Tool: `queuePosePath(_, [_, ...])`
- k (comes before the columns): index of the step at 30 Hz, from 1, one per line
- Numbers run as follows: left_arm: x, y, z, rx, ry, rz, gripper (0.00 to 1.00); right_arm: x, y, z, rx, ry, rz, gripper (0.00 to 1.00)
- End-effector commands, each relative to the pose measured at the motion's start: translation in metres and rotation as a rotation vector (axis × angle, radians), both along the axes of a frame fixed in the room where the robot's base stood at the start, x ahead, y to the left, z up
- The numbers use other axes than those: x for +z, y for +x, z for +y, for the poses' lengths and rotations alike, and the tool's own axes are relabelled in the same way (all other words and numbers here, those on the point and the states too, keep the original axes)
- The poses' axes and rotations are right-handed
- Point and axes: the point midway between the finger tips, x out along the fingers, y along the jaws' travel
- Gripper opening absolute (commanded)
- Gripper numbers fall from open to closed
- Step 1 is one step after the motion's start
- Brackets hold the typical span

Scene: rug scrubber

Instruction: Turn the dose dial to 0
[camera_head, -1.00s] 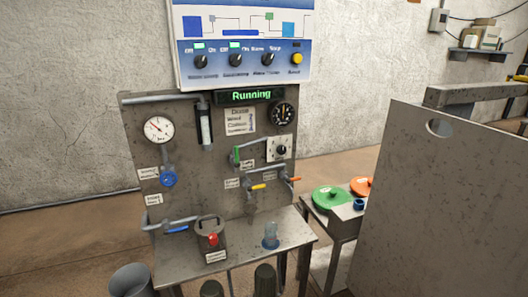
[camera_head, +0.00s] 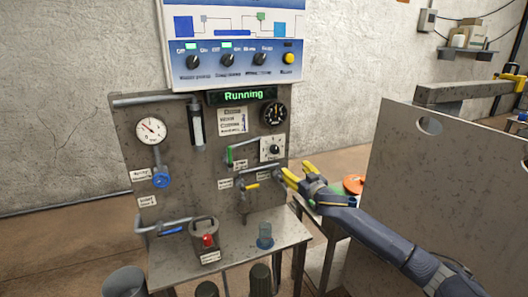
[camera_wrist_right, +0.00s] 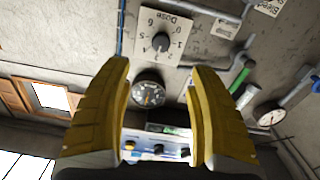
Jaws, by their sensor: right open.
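The dose dial (camera_head: 272,149) is a black round knob on a white square plate, on the right side of the grey panel. In the right wrist view the dial (camera_wrist_right: 160,43) shows close up, with the word Dose and numbers around the knob; I cannot tell surely which number it points to. My right gripper (camera_head: 297,173) is below and right of the dial in the head view, apart from it. In the right wrist view its yellow fingers (camera_wrist_right: 160,68) are spread with nothing between them. My left gripper is not in view.
A black gauge (camera_head: 274,113) sits above the dial. A green-handled valve (camera_head: 230,155) is left of it, and a yellow-handled valve (camera_head: 250,187) is below. The display (camera_head: 243,96) reads Running. A large grey board (camera_head: 440,200) stands at the right.

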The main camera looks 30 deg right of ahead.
Motion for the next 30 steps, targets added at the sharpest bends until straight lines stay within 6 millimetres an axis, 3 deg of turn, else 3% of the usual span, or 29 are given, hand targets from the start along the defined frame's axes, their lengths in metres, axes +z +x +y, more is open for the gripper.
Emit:
queuePosePath(3, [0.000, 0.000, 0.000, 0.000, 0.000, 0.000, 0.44, 0.010, 0.002, 0.001, 0.005, 0.001, -0.014, 0.59])
queuePosePath(8, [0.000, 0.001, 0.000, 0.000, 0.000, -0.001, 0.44, 0.012, 0.013, 0.000, 0.003, 0.002, -0.015, 0.59])
queuePosePath(30, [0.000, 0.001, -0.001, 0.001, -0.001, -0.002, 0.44, 0.012, 0.110, -0.011, 0.003, 0.002, -0.015, 0.59])
